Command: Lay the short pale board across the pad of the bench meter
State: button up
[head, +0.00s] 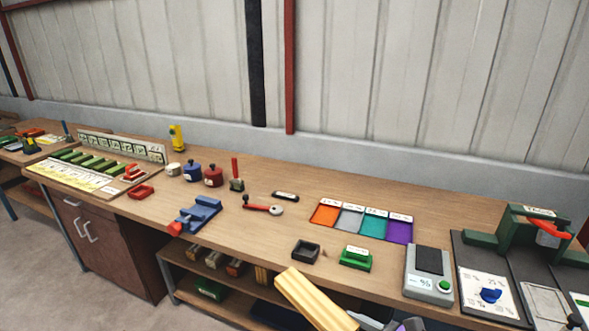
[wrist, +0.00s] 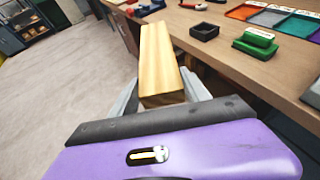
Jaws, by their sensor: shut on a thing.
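The short pale board (head: 312,299) is pale yellow wood and is held in front of the bench edge. In the wrist view the board (wrist: 159,60) points away from my gripper (wrist: 165,100), whose grey fingers are shut on its near end. In the head view my gripper (head: 375,320) is at the bottom edge and only partly shows. The bench meter (head: 420,285) is a grey box at the right of the bench. Its dark pad (head: 429,261) is bare. The board is left of the meter and apart from it.
A small black tray (head: 306,251) and a green block (head: 355,259) stand near the bench edge left of the meter. Coloured trays (head: 362,221) lie behind them. A dark panel with a blue knob (head: 490,295) is right of the meter. More boards (head: 234,267) lie on the shelf below.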

jog(key=s+d+f+m+t+h, duration=0.3)
jog(key=s+d+f+m+h, duration=0.5)
jog(key=f, duration=0.6)
jog(key=shift+s+d+h, duration=0.5)
jog(key=shift+s+d, duration=0.2)
jog(key=shift+s, duration=0.55)
